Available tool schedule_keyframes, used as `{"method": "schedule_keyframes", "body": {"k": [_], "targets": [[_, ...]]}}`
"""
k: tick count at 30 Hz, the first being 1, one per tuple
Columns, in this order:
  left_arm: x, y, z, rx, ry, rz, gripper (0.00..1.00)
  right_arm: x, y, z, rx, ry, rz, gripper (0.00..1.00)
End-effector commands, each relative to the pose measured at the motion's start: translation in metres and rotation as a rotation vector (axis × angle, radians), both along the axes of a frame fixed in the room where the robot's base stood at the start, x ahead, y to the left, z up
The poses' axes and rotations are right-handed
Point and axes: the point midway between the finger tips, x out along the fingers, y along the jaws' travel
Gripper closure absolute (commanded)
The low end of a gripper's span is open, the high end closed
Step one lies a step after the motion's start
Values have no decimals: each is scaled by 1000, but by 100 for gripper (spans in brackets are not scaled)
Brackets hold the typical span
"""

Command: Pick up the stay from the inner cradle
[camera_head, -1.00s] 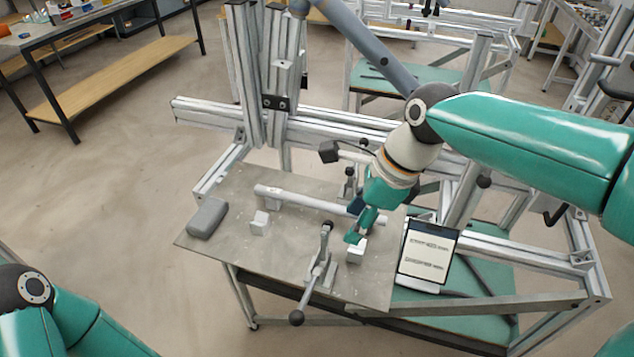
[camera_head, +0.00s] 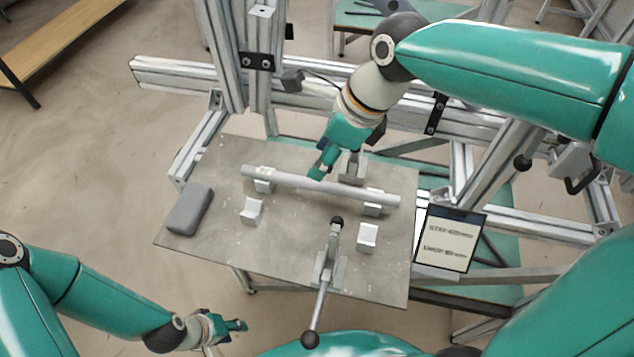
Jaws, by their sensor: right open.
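The stay (camera_head: 300,183) is a grey round bar lying across the back pair of small metal cradles (camera_head: 373,208) on the grey plate. The front pair of cradles (camera_head: 251,212) (camera_head: 368,238) is empty. My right gripper (camera_head: 322,170) is open over the middle of the stay, its green finger reaching down at the bar's back side. Its other finger is partly hidden, and I cannot tell whether it touches the bar. My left gripper (camera_head: 228,326) is low at the left, off the plate's front edge and away from the stay. Its jaw opening is unclear.
A toggle clamp (camera_head: 330,255) with a long handle stands at the plate's front middle. A grey block (camera_head: 190,209) lies at the plate's left. A tablet (camera_head: 449,238) stands to the right. Aluminium profiles (camera_head: 170,75) run behind the plate (camera_head: 290,245).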

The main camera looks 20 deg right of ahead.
Motion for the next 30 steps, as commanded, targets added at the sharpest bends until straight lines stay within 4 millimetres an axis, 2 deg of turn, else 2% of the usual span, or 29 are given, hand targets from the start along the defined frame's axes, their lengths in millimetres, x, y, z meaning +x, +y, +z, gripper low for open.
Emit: {"method": "schedule_keyframes", "body": {"k": [3, 11, 20, 29, 30], "targets": [[0, 0, -1, 0, -1, 0, 60, 3, 4, -17, -2, 3, -1, 48], [0, 0, 0, 0, -1, 0, 60, 7, 7, -32, -1, 2, -4, 48], [0, 0, 2, 0, -1, 0, 60, 14, 15, -70, -1, 4, -3, 48], [0, 0, 2, 0, -1, 0, 60, 16, 16, -75, 0, 0, -4, 48], [0, 0, 2, 0, -1, 0, 60, 16, 16, -75, 0, 0, -4, 53]]}}
